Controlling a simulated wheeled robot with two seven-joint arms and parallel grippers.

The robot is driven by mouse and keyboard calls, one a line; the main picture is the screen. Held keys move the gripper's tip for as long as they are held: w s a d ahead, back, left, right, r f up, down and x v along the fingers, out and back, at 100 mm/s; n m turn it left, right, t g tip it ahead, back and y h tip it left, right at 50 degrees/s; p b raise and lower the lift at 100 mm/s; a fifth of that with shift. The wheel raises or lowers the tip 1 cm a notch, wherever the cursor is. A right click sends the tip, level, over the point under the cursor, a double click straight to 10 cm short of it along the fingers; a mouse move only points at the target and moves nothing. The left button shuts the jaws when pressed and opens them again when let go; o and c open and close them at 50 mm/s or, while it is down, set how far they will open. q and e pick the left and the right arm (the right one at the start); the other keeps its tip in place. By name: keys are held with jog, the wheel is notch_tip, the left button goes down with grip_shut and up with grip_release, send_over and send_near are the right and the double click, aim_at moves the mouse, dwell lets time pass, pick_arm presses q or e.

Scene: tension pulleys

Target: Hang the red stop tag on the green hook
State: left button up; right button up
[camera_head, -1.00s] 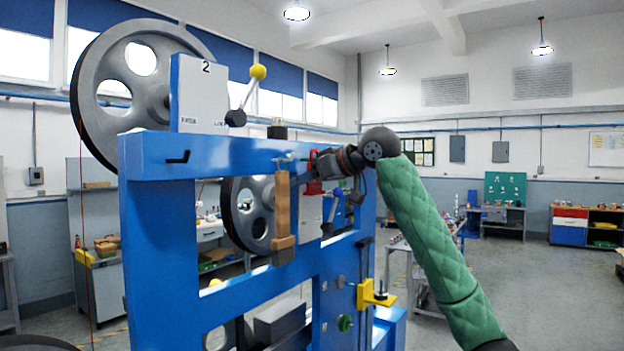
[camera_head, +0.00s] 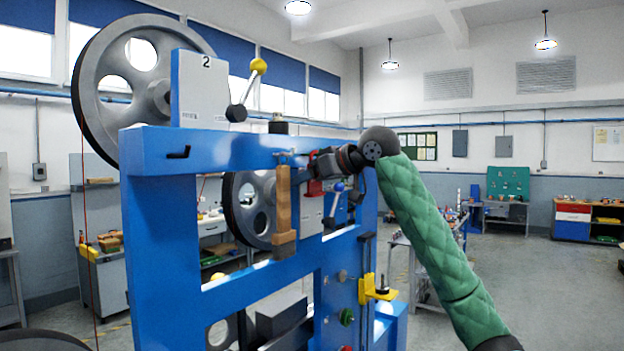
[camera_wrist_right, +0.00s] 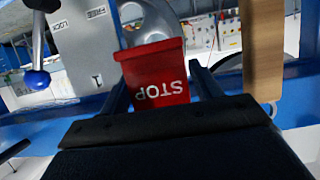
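The red stop tag (camera_wrist_right: 152,75) shows its upside-down STOP lettering in the right wrist view, between the two fingers of my right gripper (camera_wrist_right: 158,75). The fingers stand wide apart at its side edges, with a thin gap at the right; firm contact does not show. In the head view my right gripper (camera_head: 318,164) covers much of the tag, and a small red part (camera_head: 314,187) shows below it. A green round-ended hook (camera_head: 346,316) sits low on the blue frame's right post. My left gripper is not in view.
The blue frame (camera_head: 160,240) carries large grey pulleys (camera_head: 140,62). A wooden block (camera_head: 284,200) hangs close left of my right gripper. A blue-ball lever (camera_wrist_right: 37,79) and a LOCK/FREE plate are near. A yellow bracket (camera_head: 375,289) juts out above the green hook.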

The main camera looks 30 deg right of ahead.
jog(key=shift+o, duration=0.9)
jog(key=shift+w+f, duration=0.1)
jog(key=shift+w, duration=0.05)
jog(key=shift+b+v, duration=0.95)
jog(key=shift+v, duration=0.05)
pick_arm(q)
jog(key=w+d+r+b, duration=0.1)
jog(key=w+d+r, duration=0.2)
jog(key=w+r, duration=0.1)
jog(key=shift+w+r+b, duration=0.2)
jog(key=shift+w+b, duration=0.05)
jog(key=shift+b, duration=0.05)
pick_arm(e)
jog(key=v, duration=0.6)
jog(key=shift+w, duration=0.1)
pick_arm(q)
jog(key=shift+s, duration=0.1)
